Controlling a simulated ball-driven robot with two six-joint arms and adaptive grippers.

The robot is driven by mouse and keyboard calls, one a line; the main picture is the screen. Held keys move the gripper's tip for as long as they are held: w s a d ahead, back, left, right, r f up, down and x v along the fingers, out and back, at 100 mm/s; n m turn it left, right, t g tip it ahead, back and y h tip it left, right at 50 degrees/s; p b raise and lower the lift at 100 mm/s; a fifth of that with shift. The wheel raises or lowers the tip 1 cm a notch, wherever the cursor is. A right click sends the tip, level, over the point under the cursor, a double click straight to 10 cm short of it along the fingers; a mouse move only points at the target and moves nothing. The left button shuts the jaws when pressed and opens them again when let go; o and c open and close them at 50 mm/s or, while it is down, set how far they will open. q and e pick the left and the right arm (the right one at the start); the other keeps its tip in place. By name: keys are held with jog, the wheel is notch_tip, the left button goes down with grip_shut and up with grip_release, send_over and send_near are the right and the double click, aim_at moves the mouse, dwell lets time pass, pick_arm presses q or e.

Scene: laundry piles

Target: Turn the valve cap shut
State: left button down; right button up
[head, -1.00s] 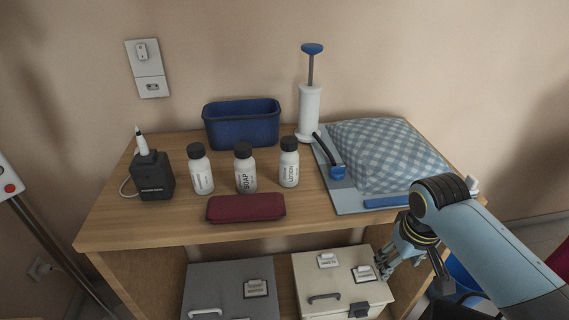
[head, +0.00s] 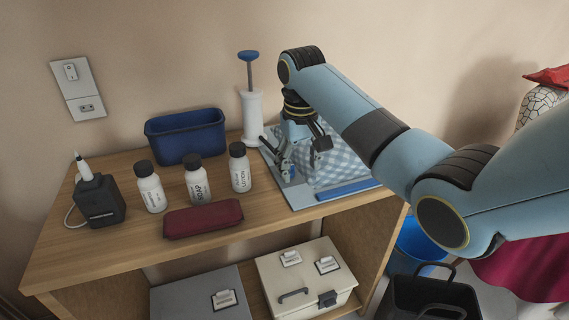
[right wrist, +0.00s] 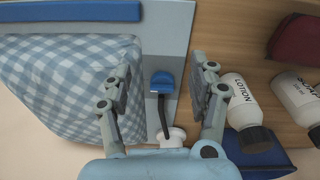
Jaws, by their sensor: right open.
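The blue valve cap (right wrist: 162,82) sits on the pale blue edge of the storage bag beside the checked cushion (right wrist: 75,75). A black hose (right wrist: 162,118) runs from beside it toward the white pump (head: 252,115). My right gripper (right wrist: 160,88) points down above the bag, open and empty, with one finger to each side of the cap in the right wrist view. I cannot tell the height left between fingertips and cap. My left gripper is not in view.
White bottles, including lotion (head: 240,168) and soap (head: 197,181), stand left of the bag. A dark red case (head: 203,219) lies in front of them and a blue bin (head: 187,139) stands behind. A blue bar (head: 343,190) lies along the bag's front edge.

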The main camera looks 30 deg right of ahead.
jog(key=w+d+r, duration=0.1)
jog(key=w+r, duration=0.5)
jog(key=shift+m+g+y, duration=0.3)
jog(key=shift+m+g, duration=0.1)
notch_tip(320, 180, down, 10)
jog(key=shift+w+f+b, duration=0.1)
jog(key=shift+f+b, duration=0.1)
jog(key=shift+b, duration=0.7)
jog(key=c, duration=1.2)
jog(key=shift+o, duration=0.2)
